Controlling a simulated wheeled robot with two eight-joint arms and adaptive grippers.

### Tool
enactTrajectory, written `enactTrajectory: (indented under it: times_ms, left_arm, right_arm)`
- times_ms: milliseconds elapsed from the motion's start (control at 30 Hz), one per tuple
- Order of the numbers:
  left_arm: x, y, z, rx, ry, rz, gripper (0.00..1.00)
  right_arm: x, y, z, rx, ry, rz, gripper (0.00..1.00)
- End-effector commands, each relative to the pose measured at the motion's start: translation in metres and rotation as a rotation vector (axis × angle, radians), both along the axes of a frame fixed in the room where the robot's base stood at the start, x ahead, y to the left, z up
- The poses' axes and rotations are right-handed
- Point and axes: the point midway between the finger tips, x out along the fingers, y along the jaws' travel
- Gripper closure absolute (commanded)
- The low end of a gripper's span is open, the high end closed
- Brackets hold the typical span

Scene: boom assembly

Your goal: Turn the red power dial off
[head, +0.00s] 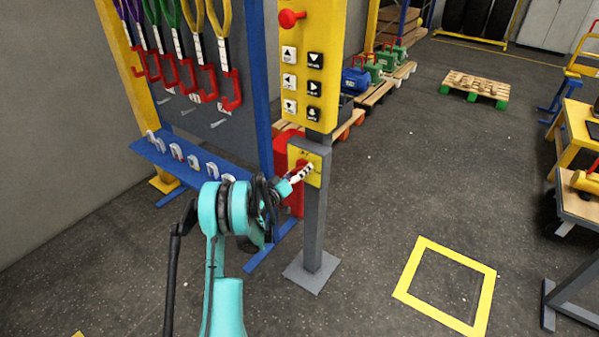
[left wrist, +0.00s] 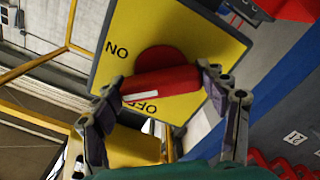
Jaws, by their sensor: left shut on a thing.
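The red power dial (left wrist: 165,80) sits on a small yellow plate (left wrist: 185,30) in the left wrist view. Black lettering reads ON at its upper left and OFF just below it. A white stripe runs along the lower left edge of the dial's grip bar, near the OFF lettering. My left gripper (left wrist: 165,84) has one finger at each end of the bar and is shut on it. In the head view my left gripper (head: 301,174) reaches the yellow plate (head: 317,179) on the grey post, covering most of the dial. My right gripper is in neither view.
Above the plate, a yellow control box (head: 320,45) carries black and white arrow buttons and a red knob (head: 290,18). A blue rack (head: 215,165) with hanging slings and shackles stands to the left. The floor to the right has a yellow square outline (head: 412,270) and free room.

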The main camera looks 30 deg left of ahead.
Motion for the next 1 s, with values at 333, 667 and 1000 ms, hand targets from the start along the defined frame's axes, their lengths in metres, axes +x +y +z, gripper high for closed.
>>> enactTrajectory:
  times_ms: [333,667,1000]
  left_arm:
    - [0.0004,0.0012,0.001,-0.328,0.025,0.001,0.56]
    - [0.0004,0.0019,0.0012,-0.622,0.048,0.001,0.56]
    - [0.0004,0.0026,0.0012,-0.822,0.063,0.001,0.56]
  right_arm:
    - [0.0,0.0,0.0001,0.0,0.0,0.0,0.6]
    - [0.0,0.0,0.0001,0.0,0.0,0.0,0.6]
    - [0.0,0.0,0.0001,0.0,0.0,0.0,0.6]
